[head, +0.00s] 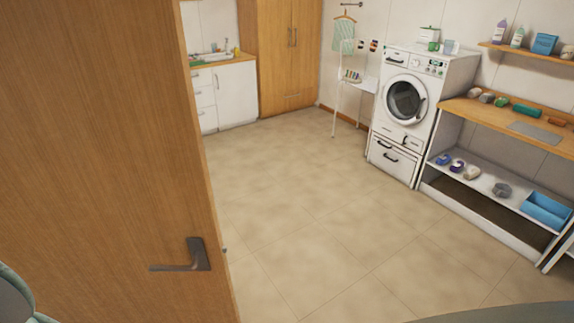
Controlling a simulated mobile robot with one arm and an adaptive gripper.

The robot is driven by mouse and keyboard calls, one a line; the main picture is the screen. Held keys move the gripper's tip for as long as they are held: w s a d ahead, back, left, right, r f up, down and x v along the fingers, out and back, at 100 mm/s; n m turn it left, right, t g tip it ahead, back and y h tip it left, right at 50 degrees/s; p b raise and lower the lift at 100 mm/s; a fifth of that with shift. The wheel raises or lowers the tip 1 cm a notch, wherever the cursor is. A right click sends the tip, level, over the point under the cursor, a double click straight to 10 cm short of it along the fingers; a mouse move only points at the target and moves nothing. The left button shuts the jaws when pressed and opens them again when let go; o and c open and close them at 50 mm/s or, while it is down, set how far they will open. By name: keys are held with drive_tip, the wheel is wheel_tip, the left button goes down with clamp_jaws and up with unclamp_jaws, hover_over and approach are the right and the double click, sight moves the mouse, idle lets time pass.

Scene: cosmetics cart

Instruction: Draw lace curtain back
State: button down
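I see no lace curtain in the head view. The only hanging fabric is a pale green and white patterned cloth (343,38) on a hanger at the back wall, which does not look like a curtain. My gripper is not in view. Rounded grey-green parts at the lower left corner and bottom right edge are probably of my own body.
A wooden door (105,140) with a dark lever handle (198,255) fills the left side, close to me. Beyond are a wooden wardrobe (290,50), a white washing machine (405,100) and a wood-topped shelf unit (480,110). The tiled floor (310,210) between is clear.

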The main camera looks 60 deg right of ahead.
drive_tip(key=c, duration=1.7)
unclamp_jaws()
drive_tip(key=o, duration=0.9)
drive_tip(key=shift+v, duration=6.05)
